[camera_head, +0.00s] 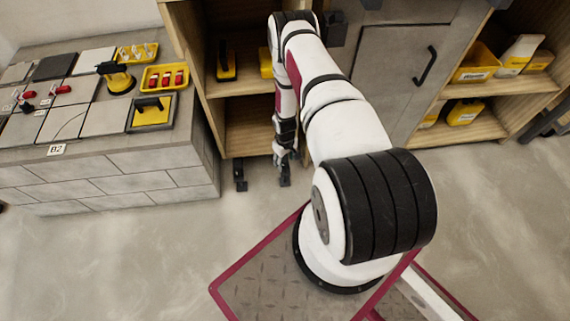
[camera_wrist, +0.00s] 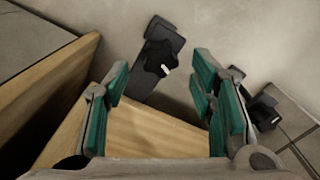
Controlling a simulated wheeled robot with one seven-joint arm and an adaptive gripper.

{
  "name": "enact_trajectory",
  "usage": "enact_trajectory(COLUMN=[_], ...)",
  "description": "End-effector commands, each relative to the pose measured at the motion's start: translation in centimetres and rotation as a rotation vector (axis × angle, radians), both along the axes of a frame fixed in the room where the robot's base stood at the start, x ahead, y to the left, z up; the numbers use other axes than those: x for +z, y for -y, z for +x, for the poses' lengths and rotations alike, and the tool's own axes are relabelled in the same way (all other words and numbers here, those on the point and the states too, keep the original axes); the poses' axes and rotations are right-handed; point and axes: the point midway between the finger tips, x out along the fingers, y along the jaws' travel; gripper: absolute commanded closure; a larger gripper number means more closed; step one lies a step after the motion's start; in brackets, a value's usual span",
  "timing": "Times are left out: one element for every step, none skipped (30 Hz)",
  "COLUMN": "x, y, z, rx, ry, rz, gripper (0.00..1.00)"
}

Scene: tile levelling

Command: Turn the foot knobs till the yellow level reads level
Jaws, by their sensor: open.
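My gripper (camera_wrist: 162,72) is open, its green-padded fingers apart with nothing held. In the head view it hangs low (camera_head: 284,170) in front of the wooden shelf unit (camera_head: 236,86). In the wrist view a dark foot-like piece with a black lobed knob (camera_wrist: 156,60) lies beyond the gap between the fingertips, apart from them. A second dark piece (camera_wrist: 265,110) shows past the right finger. A small dark foot-like piece (camera_head: 240,178) stands near the floor by the shelf's left corner. I cannot pick out a yellow level with certainty, and no reading is legible.
A stone bench (camera_head: 110,170) at left bears tiles, a yellow-based tool (camera_head: 117,78) and a yellow tray (camera_head: 165,77). A grey door (camera_head: 390,75) and right shelves with yellow bins (camera_head: 474,66) stand behind. In the wrist view, wooden panels (camera_wrist: 150,130) lie close below the fingers. Front floor is clear.

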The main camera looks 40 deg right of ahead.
Motion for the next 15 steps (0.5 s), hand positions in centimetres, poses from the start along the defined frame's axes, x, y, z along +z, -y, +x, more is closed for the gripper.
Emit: enact_trajectory(x=[1.2, 1.8, 2.6, 3.2, 3.8, 4.5, 5.0, 5.5, 6.0, 6.4, 6.7, 7.1, 7.4, 7.6, 7.7], y=[0.1, 0.1, 0.1, 0.1, 0.1, 0.1, 0.1, 0.0, 0.1, 0.1, 0.1, 0.1, 0.0, 0.0, 0.0], z=[0.2, 0.1, 0.1, 0.1, 0.1, 0.1, 0.1, 0.1, 0.1, 0.1, 0.1, 0.1, 0.1, 0.0, 0.0], rx=[0.0, 0.0, 0.0, 0.0, 0.0, 0.0, 0.0, 0.0, 0.0, 0.0, 0.0, 0.0, 0.0, 0.0, 0.0], ry=[0.003, 0.002, 0.002, 0.003, 0.003, 0.002, 0.002, 0.002, 0.002, 0.002, 0.002, 0.001, 0.001, 0.001, 0.001], rz=[-0.001, -0.001, -0.001, -0.001, -0.001, -0.001, -0.001, -0.001, -0.001, -0.001, -0.001, -0.001, 0.0, 0.0, 0.0], gripper=[0.49, 0.49, 0.49, 0.49, 0.49, 0.49, 0.49, 0.49, 0.49, 0.49, 0.49, 0.49, 0.49, 0.49, 0.49])
